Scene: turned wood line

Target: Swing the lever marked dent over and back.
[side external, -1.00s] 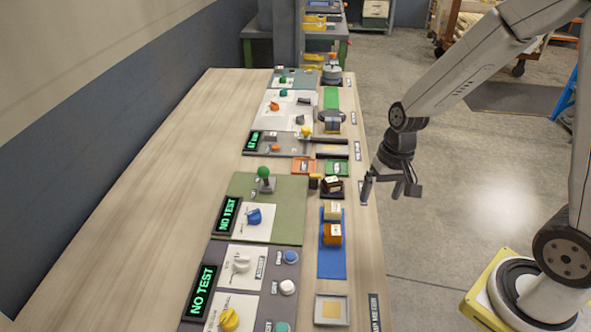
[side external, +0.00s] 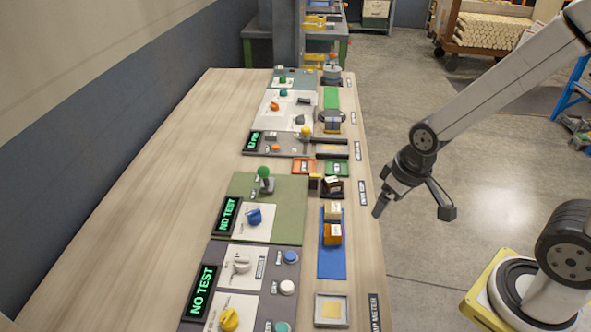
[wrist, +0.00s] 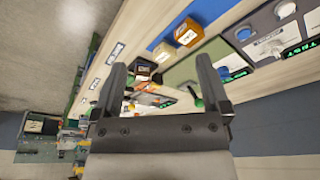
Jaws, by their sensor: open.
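A lever with a green ball (side external: 263,172) stands on the green panel (side external: 290,190) in the side view. Its green knob (wrist: 198,102) shows beside the right finger in the wrist view. Another lever with a yellow ball (side external: 306,131) stands on a grey panel farther back. I cannot read which lever is marked dent. My gripper (side external: 381,208) is over the bench's right edge, to the right of both levers and apart from them. In the wrist view my gripper (wrist: 161,64) is open, with nothing between its fingers.
An orange block (side external: 332,235) and a paler block sit on a blue mat (side external: 332,265), near my gripper. Panels with knobs, buttons and green-lit displays (side external: 228,215) line the bench. The bench's left side (side external: 150,200) is bare.

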